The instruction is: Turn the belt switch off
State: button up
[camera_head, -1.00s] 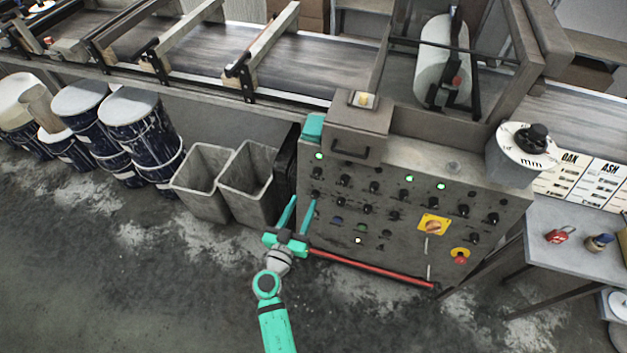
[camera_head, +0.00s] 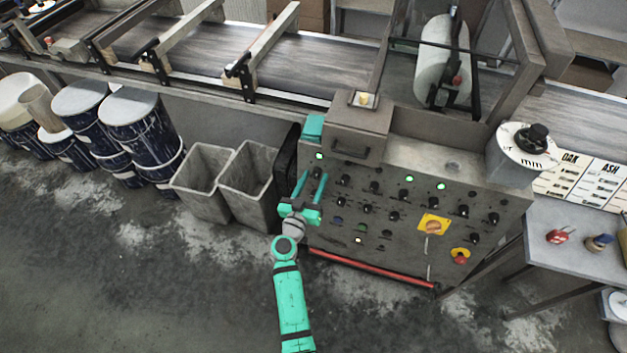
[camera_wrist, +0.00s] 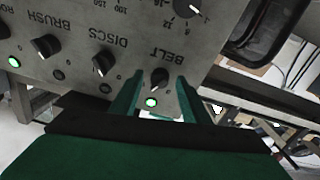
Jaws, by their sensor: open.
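The belt switch (camera_wrist: 160,78) is a black knob on the grey control panel (camera_head: 400,165). It sits beside the upside-down word BELT in the wrist view. A green lamp (camera_wrist: 151,102) is lit close to it; this lamp also glows at the panel's upper left in the head view (camera_head: 319,156). My gripper (camera_head: 316,173) is open at the panel's left end. Its two teal fingers stand on either side of the belt switch in the wrist view, with a gap showing. I cannot tell whether they touch it.
The DISCS knob (camera_wrist: 103,64) and BRUSH knob (camera_wrist: 46,46) sit close by in the same row. A red bar (camera_head: 370,268) runs along the panel's lower edge. Grey bins (camera_head: 248,180) stand left of the panel. The floor in front is clear.

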jog(key=c, duration=1.1)
jog(key=shift+o, duration=0.2)
jog(key=shift+n, duration=0.4)
jog(key=n+y, duration=0.1)
jog(key=n, duration=0.2)
jog(key=n+y, duration=0.1)
jog(key=n, duration=0.3)
jog(key=shift+r+n, duration=0.15)
jog(key=shift+n, duration=0.15)
jog(key=shift+s+d+n+y, duration=0.1)
jog(key=shift+n+y, duration=0.1)
jog(key=shift+n, duration=0.65)
jog(key=shift+d+n+y, duration=0.15)
jog(key=shift+n+y, duration=0.05)
jog(key=shift+n, duration=0.7)
jog(key=shift+s+d+n+y, duration=0.1)
jog(key=shift+n+y, duration=0.1)
jog(key=shift+n, duration=0.65)
